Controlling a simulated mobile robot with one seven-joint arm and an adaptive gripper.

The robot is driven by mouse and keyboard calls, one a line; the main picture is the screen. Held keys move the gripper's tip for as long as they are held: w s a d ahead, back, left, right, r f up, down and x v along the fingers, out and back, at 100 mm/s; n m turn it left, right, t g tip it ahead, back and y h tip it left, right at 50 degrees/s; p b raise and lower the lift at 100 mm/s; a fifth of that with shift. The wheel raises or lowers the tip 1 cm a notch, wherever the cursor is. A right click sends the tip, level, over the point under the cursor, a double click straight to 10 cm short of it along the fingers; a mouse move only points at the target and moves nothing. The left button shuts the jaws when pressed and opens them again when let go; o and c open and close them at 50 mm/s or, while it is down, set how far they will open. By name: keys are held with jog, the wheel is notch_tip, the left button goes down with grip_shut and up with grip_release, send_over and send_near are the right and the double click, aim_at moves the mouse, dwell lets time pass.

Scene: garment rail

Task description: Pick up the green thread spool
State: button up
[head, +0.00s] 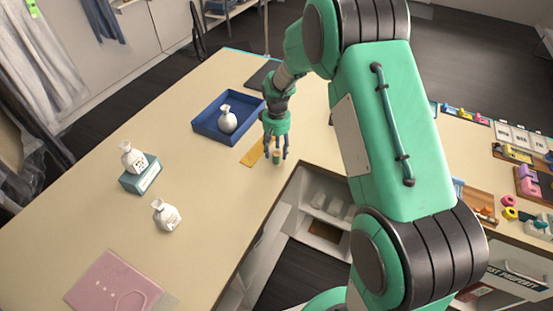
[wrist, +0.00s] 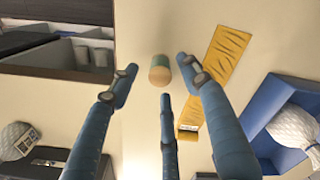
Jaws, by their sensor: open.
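The green thread spool (wrist: 159,70) stands on the cream table in the wrist view, its pale wooden end facing the camera and its green side showing behind. It also shows in the head view (head: 276,160), small and just below my fingertips. My gripper (head: 277,150) is above the table close to the spool, pointing down. The spool lies just past the fingertips, between the two upper ones. I cannot tell whether any finger touches it.
A yellow strip (head: 252,153) lies beside the spool. The table edge with open shelves (head: 325,210) is close on the right. White bottles and a pink folder (head: 112,284) are farther left.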

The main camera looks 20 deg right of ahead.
jog(key=shift+f, duration=1.25)
jog(key=shift+c, duration=0.2)
jog(key=c, duration=1)
